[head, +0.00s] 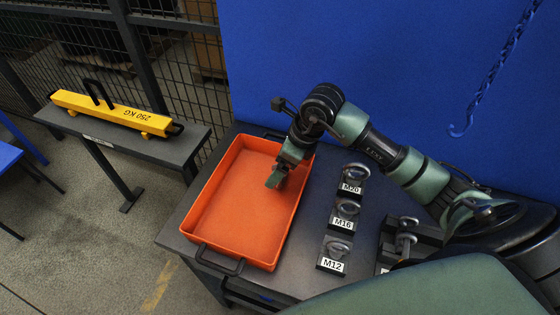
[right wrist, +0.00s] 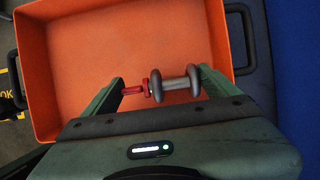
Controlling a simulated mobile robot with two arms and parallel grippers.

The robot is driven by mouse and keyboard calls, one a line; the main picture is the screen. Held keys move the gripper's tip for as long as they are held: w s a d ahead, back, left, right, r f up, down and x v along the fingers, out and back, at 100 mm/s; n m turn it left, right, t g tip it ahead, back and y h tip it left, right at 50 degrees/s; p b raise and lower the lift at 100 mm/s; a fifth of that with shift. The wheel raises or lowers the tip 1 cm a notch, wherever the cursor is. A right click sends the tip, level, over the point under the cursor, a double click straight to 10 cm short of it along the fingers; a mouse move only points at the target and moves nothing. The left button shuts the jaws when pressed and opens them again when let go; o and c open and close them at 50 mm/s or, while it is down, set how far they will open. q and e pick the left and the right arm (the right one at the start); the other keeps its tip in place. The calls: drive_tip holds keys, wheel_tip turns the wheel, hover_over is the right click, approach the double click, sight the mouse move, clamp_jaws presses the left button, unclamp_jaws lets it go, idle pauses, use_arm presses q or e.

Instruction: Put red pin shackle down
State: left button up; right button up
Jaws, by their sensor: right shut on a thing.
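The red pin shackle (right wrist: 175,84) is grey with a red pin end. In the right wrist view it lies crosswise between the two fingers of my right gripper (right wrist: 160,88), which is shut on it. The orange tray (right wrist: 85,45) spreads out behind it. In the head view my right gripper (head: 276,181) points down over the right part of the orange tray (head: 204,207). The tray floor looks empty. The shackle is not clearly visible in the head view, and its height above the floor cannot be told. My left gripper is not in view.
Black blocks labelled M20 (head: 351,188), M16 (head: 343,224) and M12 (head: 334,266), each with grey hardware, stand right of the tray. More hardware (head: 405,238) stands farther right. A yellow 250 KG beam (head: 115,112) rests on a stand at left. A blue chain (head: 490,75) hangs at upper right.

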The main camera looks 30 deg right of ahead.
drive_tip(key=shift+w, duration=0.1)
drive_tip(key=o, duration=1.6)
drive_tip(key=b+v, duration=0.2)
drive_tip(key=v, duration=1)
drive_tip(key=shift+a, duration=0.1)
